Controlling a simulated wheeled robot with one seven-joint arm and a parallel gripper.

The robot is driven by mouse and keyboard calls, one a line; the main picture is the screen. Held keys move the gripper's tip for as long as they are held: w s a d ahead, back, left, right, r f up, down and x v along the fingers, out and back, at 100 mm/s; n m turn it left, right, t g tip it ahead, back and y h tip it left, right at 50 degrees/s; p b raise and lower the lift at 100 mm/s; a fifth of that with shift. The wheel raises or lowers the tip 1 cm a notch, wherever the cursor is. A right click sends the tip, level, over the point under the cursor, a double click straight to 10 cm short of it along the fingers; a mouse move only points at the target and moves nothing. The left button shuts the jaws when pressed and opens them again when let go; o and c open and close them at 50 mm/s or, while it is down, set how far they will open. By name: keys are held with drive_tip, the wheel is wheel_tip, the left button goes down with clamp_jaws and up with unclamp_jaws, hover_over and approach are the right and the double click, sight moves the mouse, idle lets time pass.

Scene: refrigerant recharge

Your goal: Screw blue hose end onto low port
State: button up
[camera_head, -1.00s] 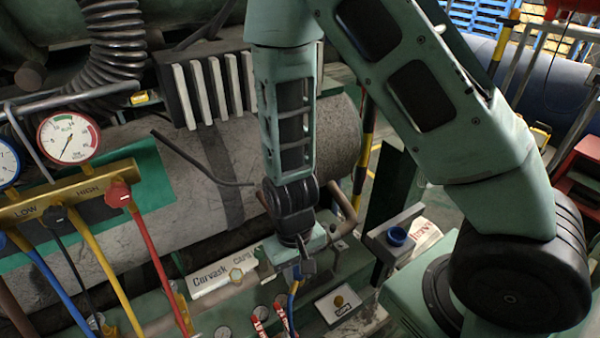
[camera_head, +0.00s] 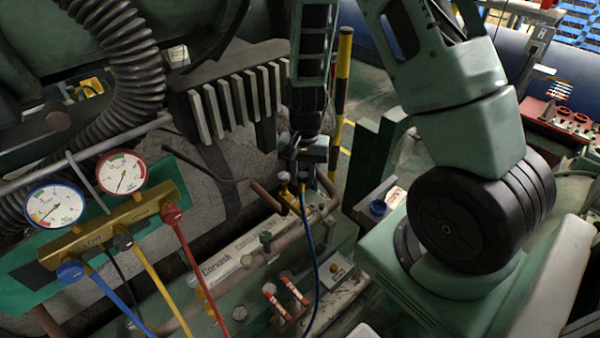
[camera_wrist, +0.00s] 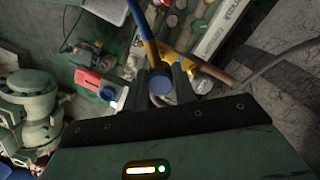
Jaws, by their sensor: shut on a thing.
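My gripper (camera_head: 303,172) is shut on the blue hose end (camera_head: 303,178), above the copper pipework in the head view. In the wrist view the blue hose end (camera_wrist: 161,82) sits between the two dark fingers, with a yellow sleeve and the blue hose (camera_wrist: 137,14) leading away.
The gauge manifold (camera_head: 110,228) with blue, yellow and red hoses is at left. Copper pipe (camera_head: 268,198) and a finned block (camera_head: 232,98) lie close to the gripper. A blue cup-like piece (camera_head: 378,208) sits at right.

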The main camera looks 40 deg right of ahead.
drive_tip(key=b, duration=0.5)
hover_over(302, 206)
drive_tip(key=f, duration=0.6)
drive_tip(key=shift+w+d+f, duration=0.1)
drive_tip(key=shift+w+d, duration=0.05)
drive_tip(key=shift+d, duration=0.05)
drive_tip(key=shift+r+p, duration=0.35)
drive_tip(key=shift+f+b, duration=0.55)
drive_tip(key=shift+f, duration=0.5)
idle(1.1)
